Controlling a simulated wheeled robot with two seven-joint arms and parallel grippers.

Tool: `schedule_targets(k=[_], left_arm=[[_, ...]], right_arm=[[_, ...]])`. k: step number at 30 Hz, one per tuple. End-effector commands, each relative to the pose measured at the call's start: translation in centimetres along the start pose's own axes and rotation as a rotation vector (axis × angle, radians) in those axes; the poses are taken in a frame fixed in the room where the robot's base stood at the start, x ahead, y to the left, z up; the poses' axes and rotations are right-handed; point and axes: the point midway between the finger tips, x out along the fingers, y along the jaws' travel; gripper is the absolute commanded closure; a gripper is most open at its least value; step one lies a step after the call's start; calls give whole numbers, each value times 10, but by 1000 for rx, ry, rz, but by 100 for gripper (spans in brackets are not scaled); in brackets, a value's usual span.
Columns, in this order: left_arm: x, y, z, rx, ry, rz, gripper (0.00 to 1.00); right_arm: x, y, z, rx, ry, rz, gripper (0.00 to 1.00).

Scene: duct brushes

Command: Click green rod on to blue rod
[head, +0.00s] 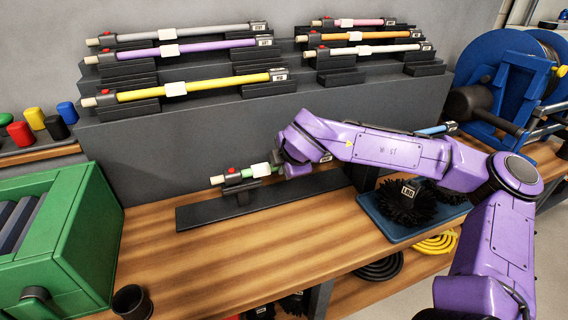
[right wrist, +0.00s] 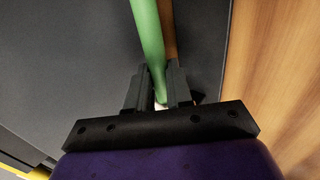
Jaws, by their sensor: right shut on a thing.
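The green rod (head: 247,173) lies roughly level in a black cradle on a dark base plate (head: 195,217) on the bench. Its left end has a cream tip and a dark collar with a red button; a white label sits on its middle. My right gripper (head: 287,166) is shut on its right part, which the gripper and arm hide. In the right wrist view the green rod (right wrist: 148,40) runs up from between the fingers (right wrist: 158,72). A short piece of the blue rod (head: 435,129), with a dark labelled end, shows behind my right arm; the rest is hidden. My left gripper is out of view.
A stepped dark rack (head: 200,140) behind holds grey, purple, yellow, pink and orange rods. A black brush (head: 405,203) labelled L80 sits on a blue tray (head: 398,238). Bench front is mostly clear.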

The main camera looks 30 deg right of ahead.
Motion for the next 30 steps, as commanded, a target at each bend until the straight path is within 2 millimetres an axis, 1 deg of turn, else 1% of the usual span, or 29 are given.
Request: schedule_targets(k=[15, 30], left_arm=[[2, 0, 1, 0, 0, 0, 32], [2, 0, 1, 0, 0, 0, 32]], right_arm=[[0, 0, 17, 1, 0, 0, 100], [0, 0, 18, 0, 0, 1, 100]])
